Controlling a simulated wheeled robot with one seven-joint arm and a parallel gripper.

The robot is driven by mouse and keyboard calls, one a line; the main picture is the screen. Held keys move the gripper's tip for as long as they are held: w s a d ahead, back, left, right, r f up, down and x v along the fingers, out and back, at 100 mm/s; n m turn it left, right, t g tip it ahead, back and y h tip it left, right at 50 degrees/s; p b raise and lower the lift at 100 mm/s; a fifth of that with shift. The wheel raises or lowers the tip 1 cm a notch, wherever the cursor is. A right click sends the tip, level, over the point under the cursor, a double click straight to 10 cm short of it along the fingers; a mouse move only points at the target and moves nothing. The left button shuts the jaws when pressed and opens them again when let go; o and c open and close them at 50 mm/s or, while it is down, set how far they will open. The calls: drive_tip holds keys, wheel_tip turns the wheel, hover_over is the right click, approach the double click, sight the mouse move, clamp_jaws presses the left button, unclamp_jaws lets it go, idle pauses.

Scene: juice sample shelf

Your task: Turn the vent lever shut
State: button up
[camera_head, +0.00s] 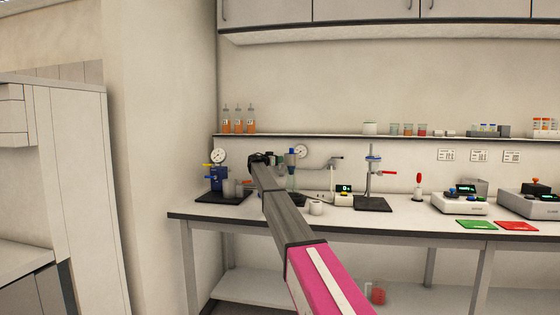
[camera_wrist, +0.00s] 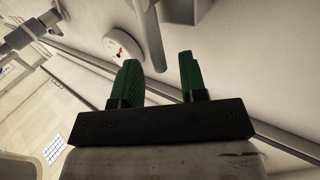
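A blue apparatus (camera_head: 216,182) with a gauge (camera_head: 218,156) on top stands on a black base at the bench's left end. I cannot tell for certain whether this red lever is the vent lever. My arm reaches over the bench, and its dark end is just right of the apparatus; the fingers are not clear there. In the wrist view my gripper (camera_wrist: 158,78) is open, its two green fingers apart with nothing between them.
A wall dial (camera_head: 301,151) is right of my arm's end; a round dial (camera_wrist: 118,47) and grey pipe show beyond the fingers in the wrist view. A stand (camera_head: 373,180), white cup (camera_head: 315,208) and scales (camera_head: 459,203) occupy the bench (camera_head: 350,222). A shelf (camera_head: 345,136) runs above.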

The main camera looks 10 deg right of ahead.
drive_tip(key=shift+x, duration=1.1)
clamp_jaws()
drive_tip(key=shift+d, duration=0.15)
drive_tip(key=shift+s+d+f+m+g+y, duration=0.15)
drive_tip(key=shift+d+m+y, duration=0.35)
drive_tip(key=shift+m, duration=0.25)
drive_tip(key=shift+s+d+f+m+g+y, duration=0.2)
drive_tip(key=shift+d+m+y, duration=0.2)
drive_tip(key=shift+m+y, duration=0.25)
drive_tip(key=shift+s+d+f+m+g+y, duration=0.15)
drive_tip(key=shift+d+m+y, duration=0.3)
drive_tip(key=shift+m, duration=0.35)
